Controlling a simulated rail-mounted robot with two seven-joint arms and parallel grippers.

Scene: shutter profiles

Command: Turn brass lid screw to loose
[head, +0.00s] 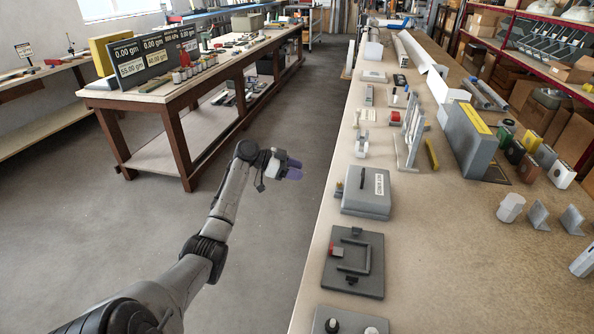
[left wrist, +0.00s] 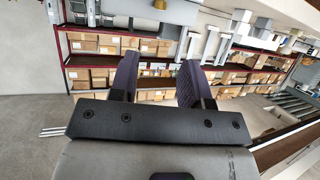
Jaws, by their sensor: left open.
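A grey box (head: 366,193) with a black bar and a white label on its lid sits on the right-hand bench. A small brass-coloured piece (head: 339,188) shows at the box's left side; it is too small to tell whether it is the lid screw or how far it is turned. My left gripper (head: 294,170) is over the floor aisle, left of the bench and apart from the box. In the left wrist view its two purple fingers (left wrist: 158,80) stand apart with nothing between them. My right gripper is not in view.
A grey plate with a bracket (head: 354,262) lies nearer on the bench. Uprights (head: 408,135) and a large grey block (head: 470,140) stand beyond the box. A wooden workbench (head: 175,100) is at the left. The aisle floor between is clear.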

